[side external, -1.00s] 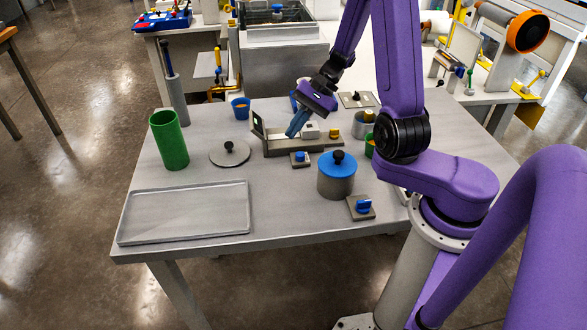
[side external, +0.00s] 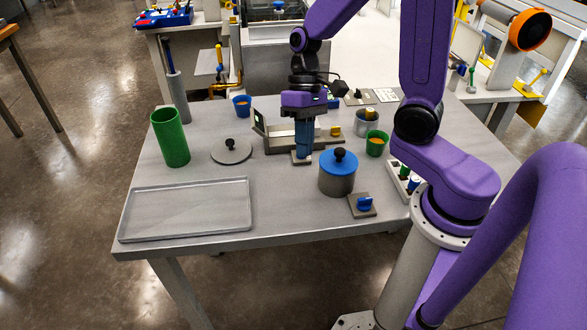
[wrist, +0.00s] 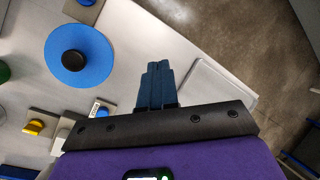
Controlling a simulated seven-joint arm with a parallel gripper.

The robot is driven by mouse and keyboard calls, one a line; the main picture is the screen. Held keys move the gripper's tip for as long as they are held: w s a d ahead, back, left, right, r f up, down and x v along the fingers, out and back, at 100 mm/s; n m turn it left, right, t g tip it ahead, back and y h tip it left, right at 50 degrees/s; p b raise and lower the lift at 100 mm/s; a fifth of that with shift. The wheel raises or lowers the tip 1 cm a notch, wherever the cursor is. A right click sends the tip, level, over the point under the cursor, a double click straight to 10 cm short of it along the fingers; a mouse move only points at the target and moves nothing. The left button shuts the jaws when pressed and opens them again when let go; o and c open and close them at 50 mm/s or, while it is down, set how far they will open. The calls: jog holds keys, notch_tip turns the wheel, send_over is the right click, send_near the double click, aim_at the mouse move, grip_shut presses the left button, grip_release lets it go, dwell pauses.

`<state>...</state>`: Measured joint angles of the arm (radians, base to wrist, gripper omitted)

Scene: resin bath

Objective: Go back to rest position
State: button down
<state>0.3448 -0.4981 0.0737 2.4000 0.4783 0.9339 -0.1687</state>
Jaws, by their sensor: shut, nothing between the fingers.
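My gripper (side external: 303,152) points straight down over the middle of the grey table (side external: 270,215), in front of the grey open-lidded box (side external: 275,143). Its blue fingers are shut with nothing between them. They hide part of a small base plate (side external: 296,160) behind or below them; I cannot tell the exact gap. In the wrist view the closed fingers (wrist: 155,85) point towards the table's edge, with the grey tray (wrist: 205,85) beyond them.
A grey pot with a blue lid (side external: 338,170) stands close to the right of my gripper. A green cylinder (side external: 170,138), a round grey lid (side external: 231,151) and the tray (side external: 185,210) are to the left. Cups (side external: 376,143) stand at the right. The table's front middle is clear.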

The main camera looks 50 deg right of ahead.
jog(key=s+r+n+t+h, duration=0.3)
jog(key=s+n, duration=0.9)
jog(key=s, duration=0.2)
jog(key=shift+s+d+r+n+h, duration=0.2)
jog(key=shift+s+r+n+h, duration=0.1)
jog(key=shift+r+n, duration=0.1)
dwell(0.9)
